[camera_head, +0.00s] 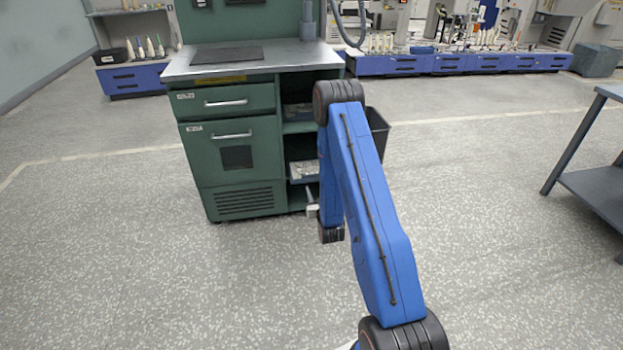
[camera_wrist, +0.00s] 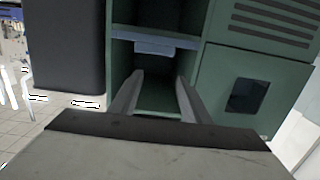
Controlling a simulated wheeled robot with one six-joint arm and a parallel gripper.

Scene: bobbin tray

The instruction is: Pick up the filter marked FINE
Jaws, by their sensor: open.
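I cannot make out a filter marked FINE in either view. The green cabinet (camera_head: 233,170) has open shelves on its right side, with a tray of small items (camera_head: 304,170) on the lower shelf and another tray (camera_head: 298,112) above; their contents are too small to tell. My gripper (camera_head: 312,208) is low in front of the open shelves, partly behind my arm. In the wrist view, which is upside down, my gripper (camera_wrist: 158,92) has its two fingers apart with nothing between them, facing the open bay. A grey-blue tray front (camera_wrist: 155,47) shows at the shelf there.
A dark bin (camera_head: 378,132) stands against the cabinet's right side; it shows in the wrist view (camera_wrist: 68,45). A dark mat (camera_head: 227,55) lies on the cabinet top. A blue-grey table (camera_head: 598,190) is at the right. The floor in front is clear.

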